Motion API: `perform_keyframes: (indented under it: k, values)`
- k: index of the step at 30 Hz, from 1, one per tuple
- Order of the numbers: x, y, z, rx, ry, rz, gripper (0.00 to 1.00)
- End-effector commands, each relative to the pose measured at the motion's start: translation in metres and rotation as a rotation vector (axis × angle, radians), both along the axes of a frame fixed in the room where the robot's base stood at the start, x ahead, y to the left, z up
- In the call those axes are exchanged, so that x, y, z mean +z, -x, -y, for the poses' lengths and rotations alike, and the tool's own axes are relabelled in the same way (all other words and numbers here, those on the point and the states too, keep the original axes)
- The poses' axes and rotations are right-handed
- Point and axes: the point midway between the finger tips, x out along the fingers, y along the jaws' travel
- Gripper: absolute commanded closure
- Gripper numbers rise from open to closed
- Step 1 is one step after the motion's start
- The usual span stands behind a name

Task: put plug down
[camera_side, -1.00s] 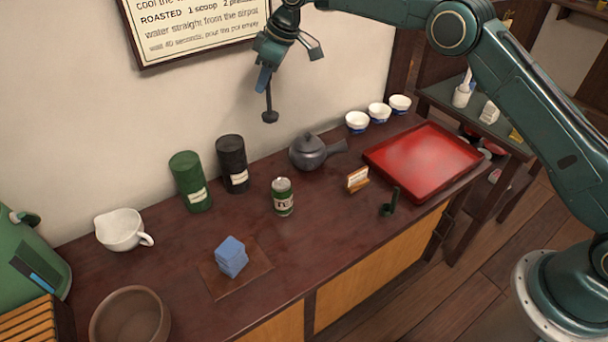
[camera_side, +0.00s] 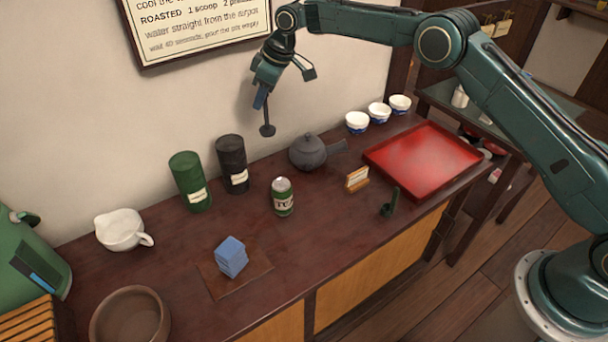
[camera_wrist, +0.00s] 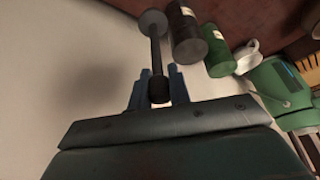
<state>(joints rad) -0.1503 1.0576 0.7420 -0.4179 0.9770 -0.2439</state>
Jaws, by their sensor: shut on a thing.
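The plug (camera_side: 267,130) is a dark rod with a flat round disc at its lower end. It hangs nearly upright in the air near the wall, above the back of the counter. My gripper (camera_side: 260,98) is shut on its upper end. In the wrist view my gripper's fingers (camera_wrist: 159,88) close on the rod's knob, and the plug (camera_wrist: 154,40) reaches away to its disc. The plug is apart from the counter and from the things on it. In the side view my gripper partly hides the top of the rod.
The black canister (camera_side: 232,164) and green canister (camera_side: 190,181) stand left of the plug. The dark teapot (camera_side: 308,151) is to its right, with a small tin (camera_side: 282,197) in front. A red tray (camera_side: 424,160) lies right. The counter's front middle (camera_side: 330,235) is clear.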

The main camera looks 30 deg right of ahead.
Motion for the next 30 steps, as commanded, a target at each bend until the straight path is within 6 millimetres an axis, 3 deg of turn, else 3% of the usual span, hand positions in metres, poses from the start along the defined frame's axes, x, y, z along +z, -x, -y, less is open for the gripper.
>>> perform_keyframes:
  k: [15, 19, 30]
  values:
    - [-0.096, 0.000, 0.000, 0.002, 0.001, 0.000, 1.00]
    - [-0.108, 0.000, 0.000, 0.001, 0.000, 0.000, 1.00]
    - [-0.118, 0.000, 0.000, 0.001, 0.000, 0.000, 1.00]
